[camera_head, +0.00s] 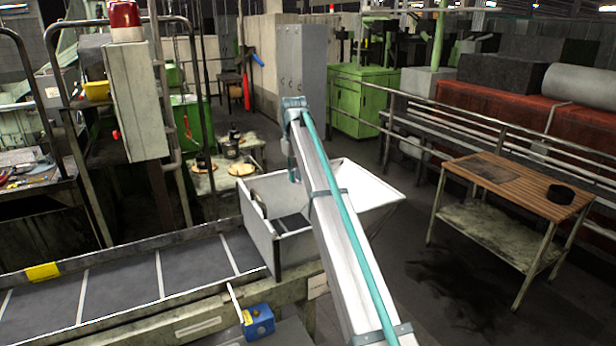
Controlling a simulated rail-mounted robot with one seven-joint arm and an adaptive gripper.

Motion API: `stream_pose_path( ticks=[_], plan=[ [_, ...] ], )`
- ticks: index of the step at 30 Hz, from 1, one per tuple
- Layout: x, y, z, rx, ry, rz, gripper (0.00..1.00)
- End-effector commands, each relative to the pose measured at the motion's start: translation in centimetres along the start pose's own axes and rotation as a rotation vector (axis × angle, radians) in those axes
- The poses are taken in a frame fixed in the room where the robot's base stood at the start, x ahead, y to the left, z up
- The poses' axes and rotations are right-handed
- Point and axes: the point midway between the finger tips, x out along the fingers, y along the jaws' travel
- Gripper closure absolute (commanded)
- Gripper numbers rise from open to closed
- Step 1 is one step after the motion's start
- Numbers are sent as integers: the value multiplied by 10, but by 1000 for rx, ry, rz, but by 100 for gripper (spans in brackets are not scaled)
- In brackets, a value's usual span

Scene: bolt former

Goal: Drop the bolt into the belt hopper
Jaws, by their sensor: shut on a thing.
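The belt hopper (262,232) is a light grey open-topped metal box with flared walls, standing at the right end of the conveyor belt (125,275). My arm reaches up from the bottom and crosses in front of the hopper, hiding part of its opening. My gripper (293,172) hangs down from the far end of the arm, above the hopper's back rim area. It is small and partly hidden by the arm. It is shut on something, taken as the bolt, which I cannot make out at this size. Whether it is exactly over the opening is hard to tell.
A blue box with a yellow part (259,321) sits by the belt's front edge. A wooden-topped table (520,185) stands at the right with a dark round item (562,194) on it. A post with a grey box (135,100) stands left. Floor between hopper and table is open.

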Motion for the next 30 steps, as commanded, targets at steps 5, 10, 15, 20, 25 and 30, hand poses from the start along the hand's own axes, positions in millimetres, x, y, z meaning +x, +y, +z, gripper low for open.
stream_pose_path(
  ticks=[5,10,15,20,25,30],
  plan=[
    [6,-2,-1,-2,0,0,100],
    [20,-2,-1,-2,-1,0,100],
    [38,-2,0,-2,-1,0,100],
    [53,-2,-1,-2,-1,0,100],
    [59,-2,-1,-2,0,0,100],
    [59,-2,-1,-2,0,0,100]
  ],
)
